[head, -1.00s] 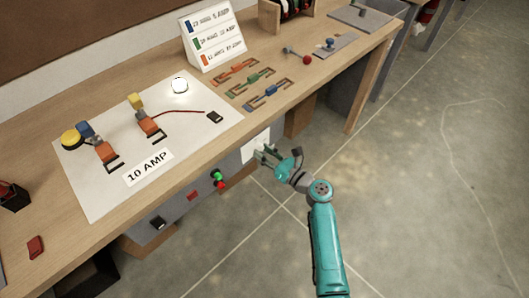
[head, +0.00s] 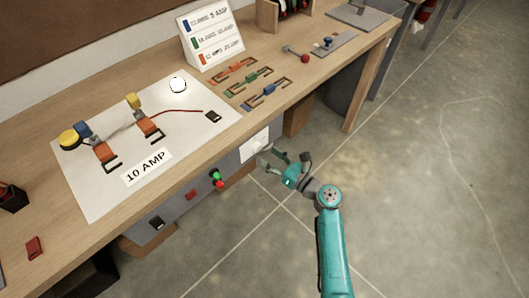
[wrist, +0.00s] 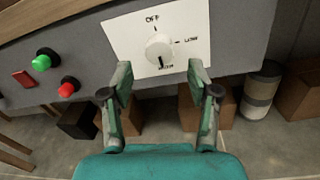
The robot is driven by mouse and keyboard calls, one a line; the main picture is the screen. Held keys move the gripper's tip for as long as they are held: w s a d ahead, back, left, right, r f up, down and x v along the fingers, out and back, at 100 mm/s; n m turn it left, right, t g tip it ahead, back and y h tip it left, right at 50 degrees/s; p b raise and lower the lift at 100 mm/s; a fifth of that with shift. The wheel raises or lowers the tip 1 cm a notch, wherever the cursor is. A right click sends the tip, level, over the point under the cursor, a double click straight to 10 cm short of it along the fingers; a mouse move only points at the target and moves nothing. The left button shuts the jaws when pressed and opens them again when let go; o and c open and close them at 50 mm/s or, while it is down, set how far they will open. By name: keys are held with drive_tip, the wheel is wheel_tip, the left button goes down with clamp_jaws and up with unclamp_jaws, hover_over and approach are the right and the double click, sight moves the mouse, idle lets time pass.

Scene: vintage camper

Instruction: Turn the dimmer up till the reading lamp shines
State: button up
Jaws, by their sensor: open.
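The dimmer is a white round knob (wrist: 159,47) on a white plate (wrist: 118,35) on the bench's grey front panel. The plate also shows in the head view (head: 254,146). "OFF" is printed above the knob, with small words at its right and below; a dark mark on the knob points down at the lower word. My gripper (wrist: 160,75) is open and empty in front of the knob, apart from it. In the head view my gripper (head: 285,159) is just right of the plate. A round white lamp (head: 178,85) on the white board looks bright.
A green button (wrist: 41,63) and a red button (wrist: 67,88) stick out of the panel left of the plate. The wooden benchtop (head: 215,130) overhangs above. Boxes and a canister (wrist: 262,90) stand below. The floor to the right is clear.

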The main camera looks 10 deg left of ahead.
drive_tip(key=v, duration=0.8)
drive_tip(key=shift+s+d, duration=0.2)
drive_tip(key=shift+d, duration=0.15)
drive_tip(key=s+d+f+n+h, duration=0.4)
drive_tip(key=s+f+h, duration=0.2)
drive_tip(key=s+f, duration=0.45)
drive_tip(key=s+d+n+t+h, duration=0.1)
drive_tip(key=s+d+n+h, duration=0.2)
drive_tip(key=s, duration=0.4)
drive_tip(key=s+d+n+h, duration=0.2)
drive_tip(key=s+d+n, duration=0.1)
drive_tip(key=s, duration=0.5)
drive_tip(key=s+d+r+n+t+h, duration=0.1)
drive_tip(key=s+d+r+n+h, duration=0.1)
drive_tip(key=s+r+n, duration=0.6)
drive_tip(key=s+d+r+n+t+h, duration=0.1)
drive_tip(key=s+d+r+n, duration=0.3)
drive_tip(key=s+r+n, duration=0.5)
drive_tip(key=shift+r+t+h, duration=0.4)
drive_tip(key=shift+r+t, duration=0.3)
drive_tip(key=shift+r, duration=0.55)
